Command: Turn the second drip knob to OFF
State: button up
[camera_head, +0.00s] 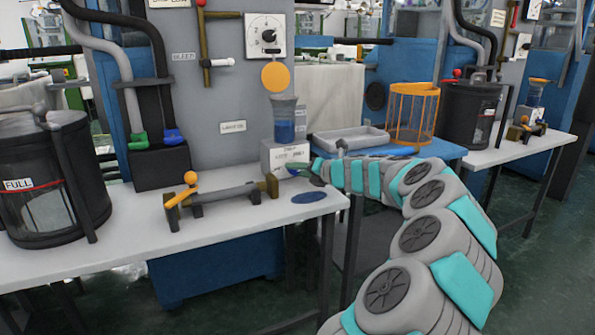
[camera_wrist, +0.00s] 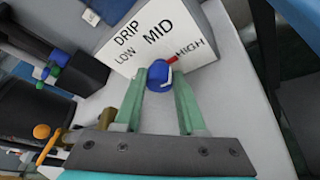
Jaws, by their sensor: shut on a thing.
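The white drip box (camera_head: 277,153) stands at the right end of the near white table, under a blue-filled cup (camera_head: 284,120). The wrist view shows its face (camera_wrist: 150,42) lettered DRIP, LOW, MID and HIGH; no OFF mark is visible there. The blue drip knob (camera_wrist: 158,73) sits at its lower edge, with a red pointer (camera_wrist: 171,57) towards HIGH. My gripper (camera_wrist: 166,91), with green fingers, is shut on the knob. In the head view my gripper (camera_head: 308,168) reaches the box from the right and hides the knob.
An orange-handled lever bar (camera_head: 222,192) lies left of the box, and a flat blue disc (camera_head: 309,197) lies in front. A dark FULL bin (camera_head: 45,190) stands far left. A grey tray (camera_head: 350,138) and orange basket (camera_head: 413,112) are behind my arm. Another similar station is at right.

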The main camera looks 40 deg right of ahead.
grip_shut()
